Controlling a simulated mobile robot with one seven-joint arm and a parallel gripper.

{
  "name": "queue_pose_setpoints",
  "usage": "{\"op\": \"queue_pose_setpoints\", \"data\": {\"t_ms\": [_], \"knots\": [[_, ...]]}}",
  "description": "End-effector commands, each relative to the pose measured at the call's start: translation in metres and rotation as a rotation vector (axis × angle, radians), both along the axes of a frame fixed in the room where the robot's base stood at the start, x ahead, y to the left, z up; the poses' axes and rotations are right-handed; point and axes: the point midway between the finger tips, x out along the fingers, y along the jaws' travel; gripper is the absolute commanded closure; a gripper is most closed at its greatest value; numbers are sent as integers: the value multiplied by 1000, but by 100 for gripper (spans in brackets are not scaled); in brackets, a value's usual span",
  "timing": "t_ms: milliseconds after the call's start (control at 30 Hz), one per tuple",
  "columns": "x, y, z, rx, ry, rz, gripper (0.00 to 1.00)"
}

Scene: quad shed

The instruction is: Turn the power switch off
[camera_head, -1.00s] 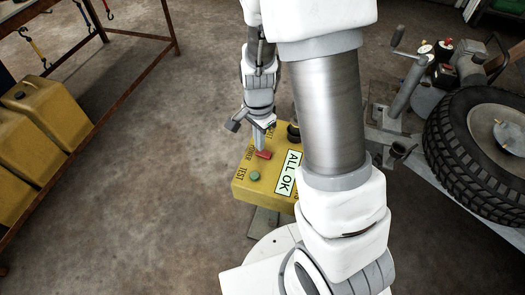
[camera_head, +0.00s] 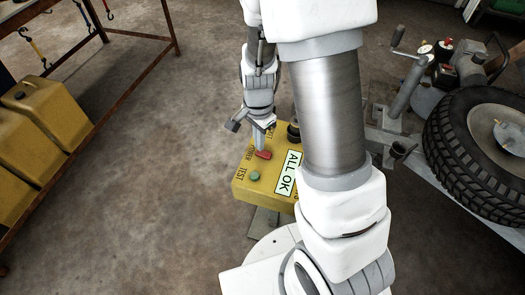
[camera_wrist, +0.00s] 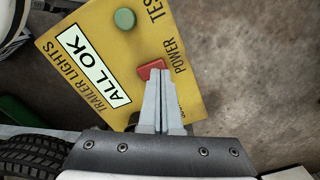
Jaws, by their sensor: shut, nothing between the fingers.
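The power switch (camera_head: 263,154) is a red rocker on a yellow box (camera_head: 241,190) marked TRAILER LIGHTS, beside the word POWER. In the wrist view the red switch (camera_wrist: 151,69) shows just beyond my fingertips. My gripper (camera_head: 259,148) is shut and empty, pointing down at the switch; its tips look to be at or touching the switch's edge. In the wrist view the closed fingers (camera_wrist: 160,75) cover part of the switch's lower side. A screen (camera_head: 288,174) on the box reads ALL OK. I cannot tell the rocker's position for sure.
A green button (camera_head: 255,175) marked TEST sits near the switch. A black knob (camera_head: 293,133) is at the box's far side. A trailer wheel (camera_head: 484,135) stands right. Yellow containers (camera_head: 45,120) sit on a rusty rack at left. Floor between is clear.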

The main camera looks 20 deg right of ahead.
Motion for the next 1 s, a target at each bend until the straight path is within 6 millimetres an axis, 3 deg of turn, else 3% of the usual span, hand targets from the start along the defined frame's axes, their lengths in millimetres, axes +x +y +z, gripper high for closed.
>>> {"op": "queue_pose_setpoints", "data": {"t_ms": [1000], "knots": [[0,0,-10,0,1,0,100]]}}
